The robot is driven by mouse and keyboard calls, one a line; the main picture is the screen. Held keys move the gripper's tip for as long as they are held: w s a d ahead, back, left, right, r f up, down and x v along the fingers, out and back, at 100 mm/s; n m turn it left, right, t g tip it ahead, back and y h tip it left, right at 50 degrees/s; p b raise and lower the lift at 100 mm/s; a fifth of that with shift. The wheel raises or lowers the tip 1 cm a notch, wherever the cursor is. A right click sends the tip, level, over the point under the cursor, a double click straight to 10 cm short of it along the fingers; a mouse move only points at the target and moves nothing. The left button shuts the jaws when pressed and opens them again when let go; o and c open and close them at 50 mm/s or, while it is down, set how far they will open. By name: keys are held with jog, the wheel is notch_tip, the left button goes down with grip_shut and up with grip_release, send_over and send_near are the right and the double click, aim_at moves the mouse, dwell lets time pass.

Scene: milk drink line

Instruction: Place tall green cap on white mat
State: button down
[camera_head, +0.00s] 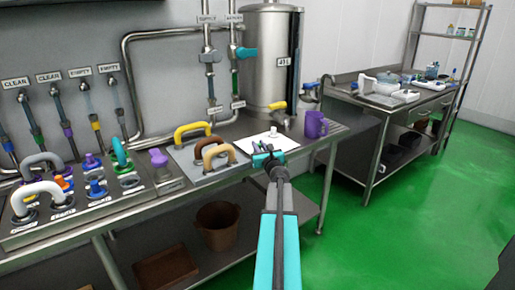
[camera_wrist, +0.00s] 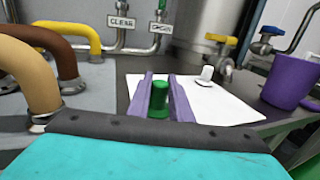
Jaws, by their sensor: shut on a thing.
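The tall green cap (camera_wrist: 158,92) is between the two fingers of my gripper (camera_wrist: 160,95) in the wrist view, and the fingers are shut on it. In the head view my gripper (camera_head: 268,155) is at the near edge of the white mat (camera_head: 284,144), and the cap is hard to make out there. The white mat (camera_wrist: 215,105) lies flat on the steel table, behind and to the right of the fingers in the wrist view. I cannot tell whether the cap touches the mat. A small white item (camera_head: 274,132) stands on the mat; it also shows in the wrist view (camera_wrist: 207,73).
A purple mug (camera_head: 315,125) stands right of the mat, near the table edge. Yellow, brown and tan curved pipes (camera_head: 218,154) rise left of it. A steel tank (camera_head: 270,65) with a yellow-handled tap (camera_head: 278,106) stands behind. A purple-capped jar (camera_head: 159,160) is further left.

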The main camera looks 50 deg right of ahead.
jog(key=shift+f, duration=0.2)
jog(key=c, duration=1.6)
grip_release()
jog(key=shift+s+a+r, duration=0.1)
jog(key=shift+r, duration=0.1)
jog(key=shift+b+v, duration=0.35)
jog(key=shift+v, duration=5.55)
jog(key=shift+s, duration=0.1)
